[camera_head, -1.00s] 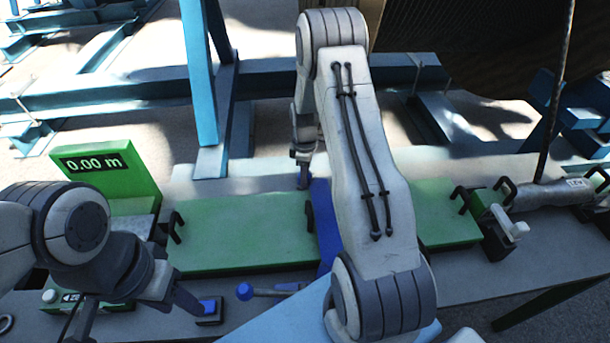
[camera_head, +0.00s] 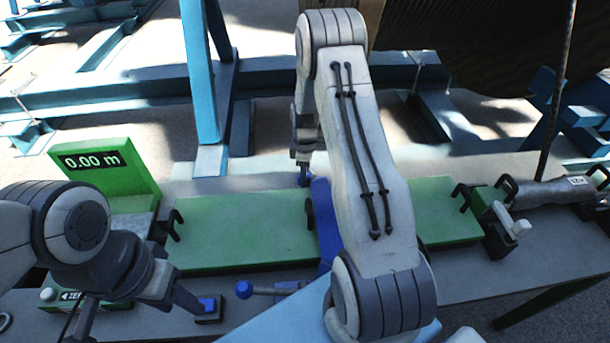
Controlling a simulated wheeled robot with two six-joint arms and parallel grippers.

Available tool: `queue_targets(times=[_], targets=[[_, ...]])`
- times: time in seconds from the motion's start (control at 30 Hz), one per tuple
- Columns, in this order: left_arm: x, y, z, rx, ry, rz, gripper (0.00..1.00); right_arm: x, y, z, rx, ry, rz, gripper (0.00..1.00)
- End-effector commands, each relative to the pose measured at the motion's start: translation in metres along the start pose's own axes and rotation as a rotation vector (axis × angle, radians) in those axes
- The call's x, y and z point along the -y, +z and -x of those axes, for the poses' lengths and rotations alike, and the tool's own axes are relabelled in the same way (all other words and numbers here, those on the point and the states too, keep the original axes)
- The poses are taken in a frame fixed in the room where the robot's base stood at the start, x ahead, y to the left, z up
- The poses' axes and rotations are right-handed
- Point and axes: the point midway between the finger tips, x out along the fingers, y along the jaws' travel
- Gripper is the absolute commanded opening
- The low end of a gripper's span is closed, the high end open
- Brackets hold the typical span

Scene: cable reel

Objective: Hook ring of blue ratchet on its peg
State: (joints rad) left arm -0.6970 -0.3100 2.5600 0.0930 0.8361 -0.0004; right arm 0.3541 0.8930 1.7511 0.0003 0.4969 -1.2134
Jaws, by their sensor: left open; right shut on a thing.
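A blue strap-like piece (camera_head: 323,225), which may be part of the blue ratchet, runs across the green bench top beside my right forearm. My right gripper (camera_head: 304,180) is small in view at the far edge of the bench, shut on a small bluish thing, probably the ratchet's ring end. The ring's shape is too small to tell. I cannot make out the peg; my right arm hides part of the bench. My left gripper (camera_head: 135,308) is open and empty over the bench's near left part.
A green display (camera_head: 105,172) reading 0.00 m stands at left. A blue-knobbed lever (camera_head: 245,289) and a small blue-topped block (camera_head: 208,306) lie near the front. Black hooped guides (camera_head: 173,226) stand on the green plate (camera_head: 245,230). A cable (camera_head: 545,193) lies at right.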

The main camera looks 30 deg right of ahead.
Motion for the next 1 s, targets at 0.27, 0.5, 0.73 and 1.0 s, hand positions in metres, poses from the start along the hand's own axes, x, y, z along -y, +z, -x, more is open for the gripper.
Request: queue_targets(times=[0.27,0.5,0.73,1.0], targets=[[0.0001,0.0001,-0.0017,0.0,0.0,0.0,0.49,-0.0003,-0.0001,-0.0026,0.0,0.001,0.0,0.0],[0.0001,0.0001,-0.0017,0.0,0.0,0.0,0.49,-0.0002,-0.0001,-0.0026,0.0,0.001,0.0,0.0],[0.0003,0.0002,-0.0035,0.0,0.0,0.0,0.49,-0.0002,-0.0001,-0.0052,0.0,0.0,0.0,0.0],[0.0004,0.0003,-0.006,0.0,0.0,0.0,0.49,-0.0002,-0.0001,-0.0094,0.0,0.0,0.0,0.0]])
